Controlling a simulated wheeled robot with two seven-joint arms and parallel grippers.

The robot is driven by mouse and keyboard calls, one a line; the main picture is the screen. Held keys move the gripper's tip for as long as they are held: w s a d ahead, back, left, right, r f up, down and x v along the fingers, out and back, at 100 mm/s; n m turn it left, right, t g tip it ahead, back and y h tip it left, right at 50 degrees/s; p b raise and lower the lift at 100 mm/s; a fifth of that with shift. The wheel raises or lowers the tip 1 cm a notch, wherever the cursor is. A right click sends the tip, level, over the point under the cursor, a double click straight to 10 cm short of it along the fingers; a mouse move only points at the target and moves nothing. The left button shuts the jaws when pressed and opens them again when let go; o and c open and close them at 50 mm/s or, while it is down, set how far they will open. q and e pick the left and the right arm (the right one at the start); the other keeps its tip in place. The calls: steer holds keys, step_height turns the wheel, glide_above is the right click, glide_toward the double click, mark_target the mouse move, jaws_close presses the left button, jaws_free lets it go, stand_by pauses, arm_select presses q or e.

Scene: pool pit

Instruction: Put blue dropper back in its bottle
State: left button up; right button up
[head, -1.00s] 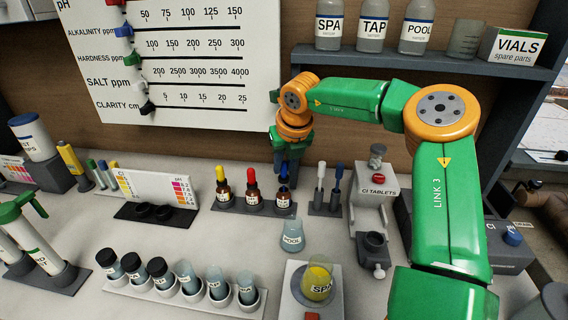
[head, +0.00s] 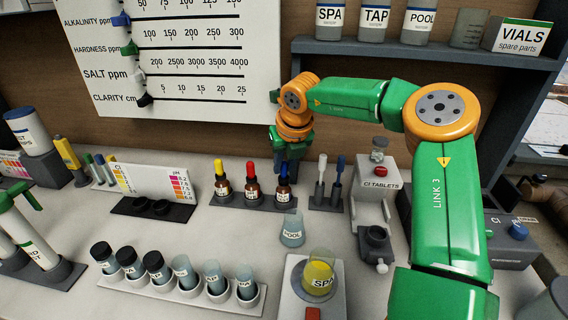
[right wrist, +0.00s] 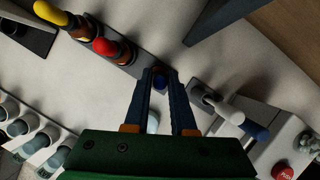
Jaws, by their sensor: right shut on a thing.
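The blue dropper (head: 284,168) stands upright at the mouth of its brown bottle (head: 284,192), at the right end of the dark dropper rack (head: 236,202). My right gripper (head: 288,172) points down behind and over it and is shut on the blue dropper. In the right wrist view the blue bulb (right wrist: 159,82) shows between the fingertips (right wrist: 161,80). The gripper hides part of it, so I cannot tell whether the dropper is fully seated. My left gripper is not in view.
Yellow (head: 219,167) and red (head: 250,168) droppers stand in bottles just left. A stirrer holder (head: 327,197) and the Cl tablets dispenser (head: 380,187) stand to the right. A pool vial (head: 291,230) is in front. A shelf (head: 420,58) overhangs behind.

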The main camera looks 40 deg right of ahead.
steer(key=shift+f+b, duration=0.45)
stand_by(0.3)
steer(key=o, duration=0.7)
step_height(320, 180, up, 7)
steer(key=p, duration=0.5)
steer(key=shift+r+p, duration=0.15)
steer(key=shift+p, duration=0.25)
